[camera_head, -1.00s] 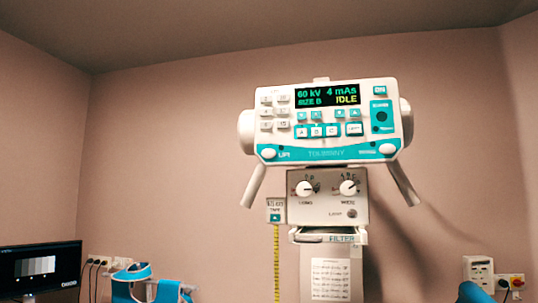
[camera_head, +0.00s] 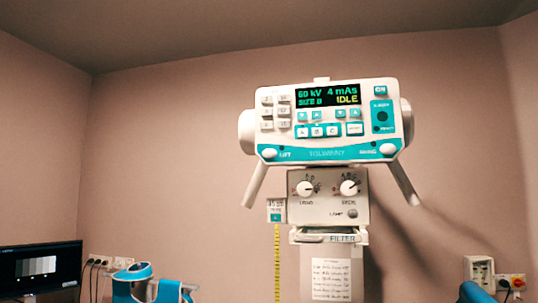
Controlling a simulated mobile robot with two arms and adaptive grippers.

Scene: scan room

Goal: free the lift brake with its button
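The white and teal control head (camera_head: 326,121) hangs in the middle of the camera_head view. Its display (camera_head: 327,95) reads 60 kV, 4 mAs, SIZE B, IDLE. The round white lift button (camera_head: 269,153), with a label that looks like LIFT, sits at the head's lower left. A similar round white button (camera_head: 390,149) sits at the lower right; its label is too small to read. Two grey-white handles slope down from the head's sides. Neither of my grippers is recognisable in view, and nothing touches the lift button.
Below the head is a box with two knobs (camera_head: 328,196), then a filter slot (camera_head: 341,239) and a yellow tape (camera_head: 277,265). A monitor (camera_head: 40,270) stands at lower left. Blue-and-white parts (camera_head: 150,285) show at the bottom left. Wall sockets are at both sides.

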